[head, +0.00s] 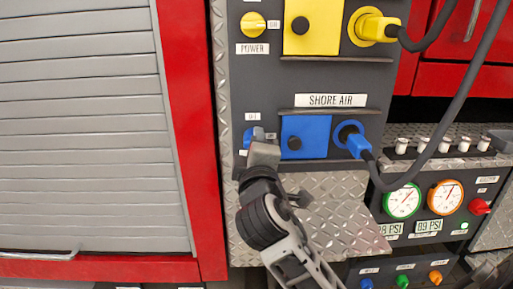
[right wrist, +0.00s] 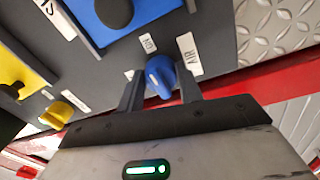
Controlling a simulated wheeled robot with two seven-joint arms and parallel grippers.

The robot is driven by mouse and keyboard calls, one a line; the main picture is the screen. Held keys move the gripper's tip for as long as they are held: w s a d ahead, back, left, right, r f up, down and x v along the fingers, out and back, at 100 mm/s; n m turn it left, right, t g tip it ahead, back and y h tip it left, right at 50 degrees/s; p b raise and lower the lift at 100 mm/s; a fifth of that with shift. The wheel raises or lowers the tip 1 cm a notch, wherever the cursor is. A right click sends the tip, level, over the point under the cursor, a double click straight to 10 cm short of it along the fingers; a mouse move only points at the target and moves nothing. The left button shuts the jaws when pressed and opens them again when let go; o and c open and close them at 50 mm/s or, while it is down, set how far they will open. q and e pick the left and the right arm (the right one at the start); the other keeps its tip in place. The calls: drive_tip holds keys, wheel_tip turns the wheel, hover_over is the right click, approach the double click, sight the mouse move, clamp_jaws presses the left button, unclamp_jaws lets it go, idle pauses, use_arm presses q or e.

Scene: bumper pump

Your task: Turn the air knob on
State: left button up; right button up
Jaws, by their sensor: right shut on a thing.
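The blue air knob (head: 248,138) sits on the dark panel, left of the blue square cover under the SHORE AIR sign. My right gripper (head: 260,140) reaches up to it from below and partly hides it. In the right wrist view the blue knob (right wrist: 160,75) lies between the two dark fingers of my right gripper (right wrist: 162,88), which is shut on it. An AIR label (right wrist: 189,54) and a smaller label (right wrist: 148,43) are beside the knob. My left gripper is not in view.
A blue cover (head: 305,136) and a blue plug with a dark cable (head: 358,144) are right of the knob. A yellow power knob (head: 253,23) is above. Two gauges (head: 403,201) are at lower right. A grey shutter (head: 80,130) is at left.

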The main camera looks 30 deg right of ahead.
drive_tip(key=shift+m, duration=0.4)
drive_tip(key=o, duration=0.9)
drive_tip(key=shift+c, duration=0.2)
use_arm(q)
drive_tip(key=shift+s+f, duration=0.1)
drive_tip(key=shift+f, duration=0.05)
use_arm(e)
drive_tip(key=shift+o, duration=0.7)
drive_tip(key=shift+a, duration=0.1)
